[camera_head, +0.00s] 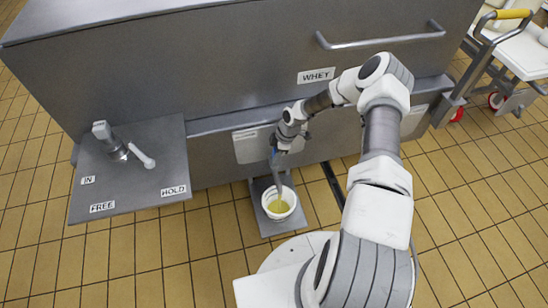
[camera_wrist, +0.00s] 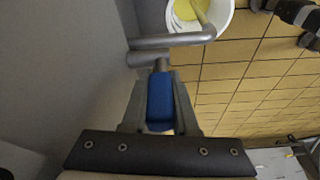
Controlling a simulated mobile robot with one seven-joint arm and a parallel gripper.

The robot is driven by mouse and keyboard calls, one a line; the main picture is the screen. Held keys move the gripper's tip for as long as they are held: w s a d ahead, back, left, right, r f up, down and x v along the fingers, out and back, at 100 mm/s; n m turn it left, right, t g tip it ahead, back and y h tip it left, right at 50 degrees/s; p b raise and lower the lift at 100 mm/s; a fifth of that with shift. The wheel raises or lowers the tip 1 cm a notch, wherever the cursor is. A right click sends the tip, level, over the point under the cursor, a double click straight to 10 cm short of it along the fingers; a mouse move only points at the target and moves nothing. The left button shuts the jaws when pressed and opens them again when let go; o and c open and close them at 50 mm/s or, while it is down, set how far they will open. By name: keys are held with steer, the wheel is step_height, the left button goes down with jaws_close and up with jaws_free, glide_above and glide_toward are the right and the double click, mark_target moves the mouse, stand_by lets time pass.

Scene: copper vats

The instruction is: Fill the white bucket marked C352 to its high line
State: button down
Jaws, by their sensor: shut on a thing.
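The white bucket (camera_head: 267,208) stands on a grey plate (camera_head: 302,213) at the foot of the vat, below the tap. It holds yellow liquid (camera_head: 280,206), and a pale yellow stream runs into it. The bucket also shows at the top of the wrist view (camera_wrist: 222,22), with the stream (camera_wrist: 201,12) entering the liquid. No mark or high line is readable on it. My gripper (camera_wrist: 160,108) is shut on the blue tap handle (camera_wrist: 160,97), one finger on each side. The grey tap pipe (camera_wrist: 172,41) runs just beyond the handle. In the head view my gripper (camera_head: 280,143) partly hides the handle.
The grey vat (camera_head: 230,60) bears a WHEY label (camera_head: 316,75). At left, a metal shelf (camera_head: 130,190) has IN, FREE and HOLD labels and a grey device with a white handle (camera_head: 142,156). A wheeled cart (camera_head: 525,50) stands at the upper right. Tiled floor is open at lower left.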

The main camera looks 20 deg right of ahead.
steer(key=c, duration=0.7)
jaws_free()
steer(key=shift+r, duration=0.1)
steer(key=p+v, duration=0.5)
steer(key=v, duration=1.2)
steer(key=shift+r, duration=0.15)
